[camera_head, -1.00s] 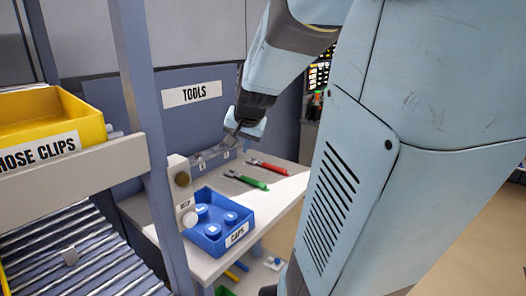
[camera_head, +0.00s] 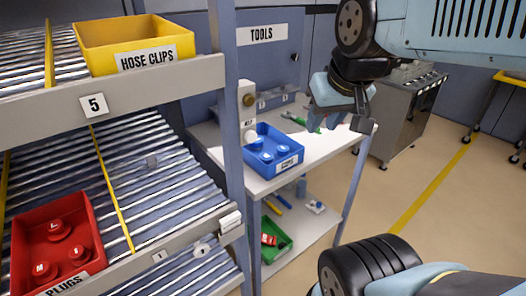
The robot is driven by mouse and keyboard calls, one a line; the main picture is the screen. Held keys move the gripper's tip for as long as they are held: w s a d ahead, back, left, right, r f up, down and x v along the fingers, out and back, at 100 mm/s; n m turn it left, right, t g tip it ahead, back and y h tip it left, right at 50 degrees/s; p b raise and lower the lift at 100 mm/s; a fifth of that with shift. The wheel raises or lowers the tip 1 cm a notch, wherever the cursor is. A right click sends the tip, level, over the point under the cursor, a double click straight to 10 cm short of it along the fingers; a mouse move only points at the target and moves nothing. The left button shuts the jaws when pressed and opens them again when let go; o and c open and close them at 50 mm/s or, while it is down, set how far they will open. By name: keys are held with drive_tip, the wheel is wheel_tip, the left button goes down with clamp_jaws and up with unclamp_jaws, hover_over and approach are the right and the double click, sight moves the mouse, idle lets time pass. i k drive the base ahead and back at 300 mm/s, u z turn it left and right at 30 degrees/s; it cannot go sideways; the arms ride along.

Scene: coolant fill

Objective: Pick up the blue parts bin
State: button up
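The blue parts bin (camera_head: 270,171), labelled CAPS, stands upright on the white workbench (camera_head: 326,160) in the middle of the view. It holds several round blue caps. My gripper (camera_head: 340,121) hangs in the air to the right of the bin and higher in the picture, apart from it. Its fingers point down and look spread, with nothing visible between them.
A green-handled tool (camera_head: 299,121) lies behind the bin, partly hidden by my gripper. A beige post (camera_head: 247,108) stands at the bin's left. A roller rack (camera_head: 230,110) with a yellow bin (camera_head: 185,48) and red bin (camera_head: 90,225) fills the left. A green bin (camera_head: 284,243) is below.

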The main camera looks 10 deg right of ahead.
sight(273, 137)
drive_tip(key=z, duration=0.2)
drive_tip(key=k, duration=0.15)
drive_tip(key=z, duration=1.5)
drive_tip(key=k, duration=1.3)
drive_tip(key=u, duration=0.75)
drive_tip(key=i, duration=1)
